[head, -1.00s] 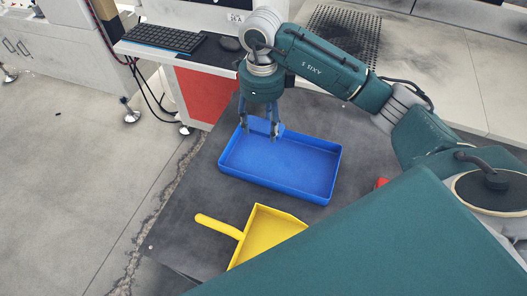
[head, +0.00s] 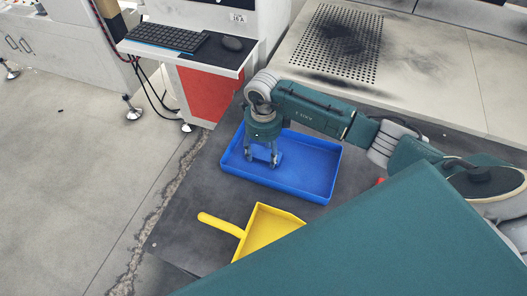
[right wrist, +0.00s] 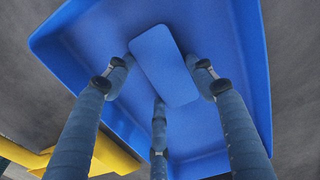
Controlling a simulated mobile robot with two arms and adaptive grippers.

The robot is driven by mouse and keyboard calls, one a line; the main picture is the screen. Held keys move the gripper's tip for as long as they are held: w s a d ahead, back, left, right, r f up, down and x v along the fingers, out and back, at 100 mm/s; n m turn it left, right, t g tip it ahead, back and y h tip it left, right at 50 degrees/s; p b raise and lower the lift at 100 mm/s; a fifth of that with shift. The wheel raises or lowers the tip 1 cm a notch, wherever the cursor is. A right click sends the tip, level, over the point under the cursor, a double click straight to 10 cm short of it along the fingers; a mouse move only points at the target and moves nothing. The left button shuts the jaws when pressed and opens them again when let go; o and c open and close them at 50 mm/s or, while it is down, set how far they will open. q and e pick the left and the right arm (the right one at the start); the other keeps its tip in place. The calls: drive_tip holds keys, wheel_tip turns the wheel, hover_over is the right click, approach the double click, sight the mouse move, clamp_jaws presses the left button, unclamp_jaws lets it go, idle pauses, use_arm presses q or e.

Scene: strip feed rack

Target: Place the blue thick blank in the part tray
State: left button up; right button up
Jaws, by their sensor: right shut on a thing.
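The part tray (head: 312,192) is a blue, shallow, rectangular tray on the dark table. My right gripper (head: 263,161) is down inside its left half, with its fingers shut on the blue thick blank (head: 274,157). In the right wrist view the blank (right wrist: 165,65) is a flat, rounded rectangle, slightly tilted, between the fingertips (right wrist: 161,85) and over the tray floor (right wrist: 115,30). Whether the blank touches the floor I cannot tell. My left gripper is not in view.
A yellow scoop (head: 268,228) lies in front of the tray. A small red thing (head: 380,181) is at the tray's right, partly hidden by my arm. A keyboard (head: 165,38) and mouse (head: 232,44) sit on a shelf behind. The tray's right half is clear.

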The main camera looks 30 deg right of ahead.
sight(264, 157)
drive_tip(key=o, duration=1.8)
drive_tip(key=shift+o, duration=0.2)
drive_tip(key=shift+r, duration=0.15)
wheel_tip(264, 157, up, 12)
drive_tip(key=b, duration=0.2)
